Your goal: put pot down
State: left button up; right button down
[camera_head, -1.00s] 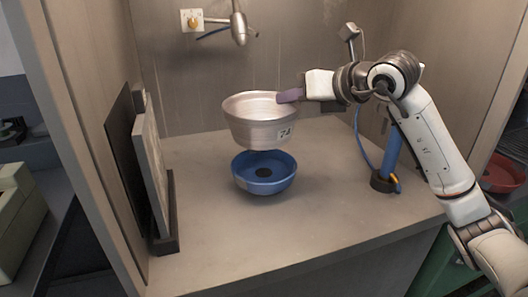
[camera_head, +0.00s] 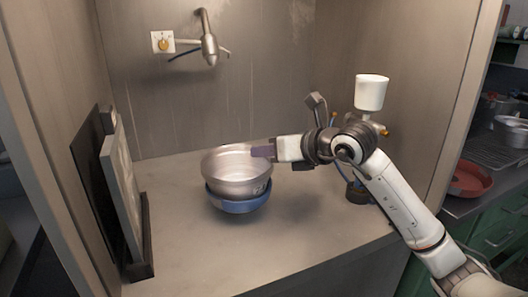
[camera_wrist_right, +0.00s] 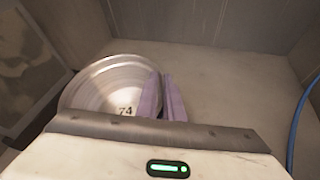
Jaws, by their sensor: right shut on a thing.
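The metal pot (camera_head: 232,176), marked 74, is upright just over the blue bowl (camera_head: 238,206) on the counter. Its lower part hides most of the bowl's inside; I cannot tell whether the pot rests in it or hangs slightly above. My right gripper (camera_head: 263,151) is shut on the pot's rim at its right side. In the right wrist view the pot (camera_wrist_right: 104,88) shows at the left, with the purple fingers (camera_wrist_right: 162,97) at its rim. My left gripper is not in view.
The counter (camera_head: 290,235) is clear in front and to the right of the bowl. Upright boards in a dark rack (camera_head: 145,240) stand at the left. A faucet (camera_head: 209,48) is on the back wall. A white cup-shaped fixture (camera_head: 371,92) stands behind my right arm.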

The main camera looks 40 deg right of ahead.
jog(key=c, duration=1.9)
grip_release()
jog(key=shift+f, duration=0.1)
jog(key=shift+o, duration=0.2)
jog(key=shift+s+r+p, duration=0.1)
jog(key=shift+r+p, duration=0.15)
jog(key=shift+p, duration=0.05)
jog(key=b+v, duration=0.2)
jog(key=v, duration=0.9)
jog(key=shift+s+r, duration=0.2)
jog(key=shift+s, duration=0.15)
